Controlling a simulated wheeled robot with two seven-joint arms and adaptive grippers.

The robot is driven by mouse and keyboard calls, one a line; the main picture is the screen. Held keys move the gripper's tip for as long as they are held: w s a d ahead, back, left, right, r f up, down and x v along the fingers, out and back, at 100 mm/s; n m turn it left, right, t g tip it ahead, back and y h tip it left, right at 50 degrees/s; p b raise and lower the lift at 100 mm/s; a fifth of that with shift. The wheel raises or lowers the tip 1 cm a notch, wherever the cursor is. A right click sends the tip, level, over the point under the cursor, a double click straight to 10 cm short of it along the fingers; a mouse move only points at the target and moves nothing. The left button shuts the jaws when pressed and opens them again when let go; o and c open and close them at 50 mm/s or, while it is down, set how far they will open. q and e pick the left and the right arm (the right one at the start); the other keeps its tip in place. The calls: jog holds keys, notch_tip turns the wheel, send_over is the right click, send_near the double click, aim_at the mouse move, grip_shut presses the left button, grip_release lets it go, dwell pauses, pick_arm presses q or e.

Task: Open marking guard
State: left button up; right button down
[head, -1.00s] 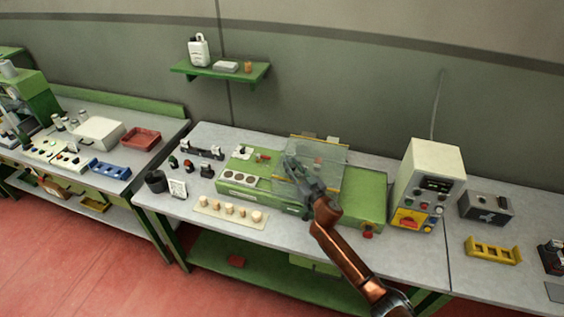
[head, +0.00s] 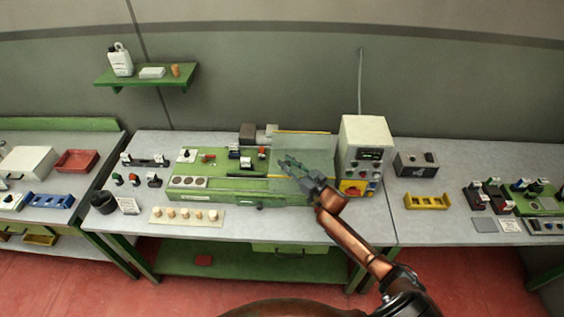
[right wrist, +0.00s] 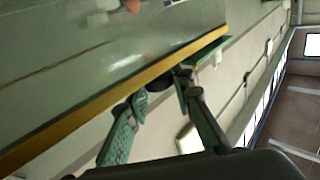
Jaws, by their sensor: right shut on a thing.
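The marking guard (head: 312,148) is a clear panel with yellow edges on the right part of the green marking machine (head: 215,196). The marking parts (head: 246,163) stand uncovered left of it. My right gripper (head: 287,166) is at the guard's front. In the right wrist view, the guard's yellow edge (right wrist: 120,88) runs diagonally, and the gripper (right wrist: 158,108) has its fingers either side of a dark round knob (right wrist: 158,84) by that edge. It is shut on the guard, though the exact contact is partly hidden. My left gripper is not in view.
Several corks stand on a pale strip (head: 160,222) in front of the machine. A control box (head: 362,140) stands close to the guard's right side. A yellow holder (head: 427,203) and grey box (head: 416,164) are farther right. A dark cup (head: 103,203) is at the left.

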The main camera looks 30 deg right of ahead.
jog(key=shift+f, duration=0.1)
jog(key=c, duration=1.7)
grip_release()
jog(key=shift+o, duration=0.2)
jog(key=v, duration=1.2)
